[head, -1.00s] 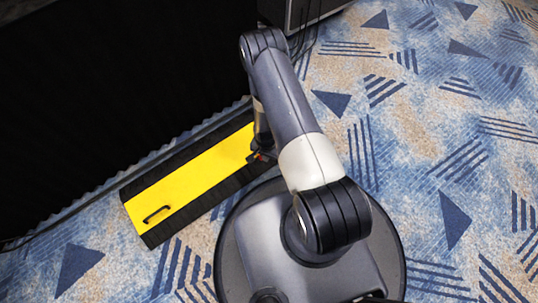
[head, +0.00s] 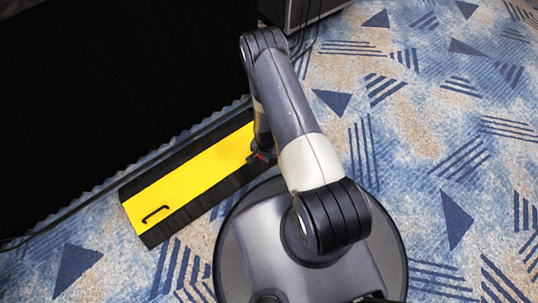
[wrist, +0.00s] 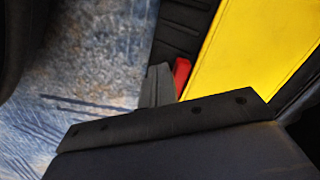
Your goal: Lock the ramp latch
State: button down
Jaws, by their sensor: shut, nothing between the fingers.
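The ramp (head: 190,177) is a yellow plate with black edges, lying on the carpet along the black wall. It also shows in the wrist view (wrist: 238,55), at the right. A small red part, seemingly the latch (wrist: 181,74), stands at the border between the ramp's black edge and the yellow plate. My gripper (wrist: 158,74) is shut and empty, with its grey fingertips just left of the red part. I cannot tell whether they touch. In the head view a bit of red shows beside the gripper, at the ramp's right end, largely hidden by my arm.
A black handle (head: 156,213) sits on the ramp's near-left end. The tall black wall (head: 110,90) rises behind the ramp, with a cable along its foot. A dark box (head: 308,12) stands at the top. Patterned blue carpet (head: 430,150) is clear at the right.

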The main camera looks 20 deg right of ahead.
jog(key=shift+f, duration=0.3)
jog(key=shift+w+a+b, duration=0.1)
jog(key=shift+b, duration=0.25)
jog(key=shift+w+a+b, duration=0.3)
jog(key=shift+a, duration=0.05)
jog(key=shift+w, duration=0.15)
jog(key=shift+w+a+b, duration=0.3)
jog(key=shift+w+b, duration=0.05)
jog(key=shift+b, duration=0.05)
dwell(0.4)
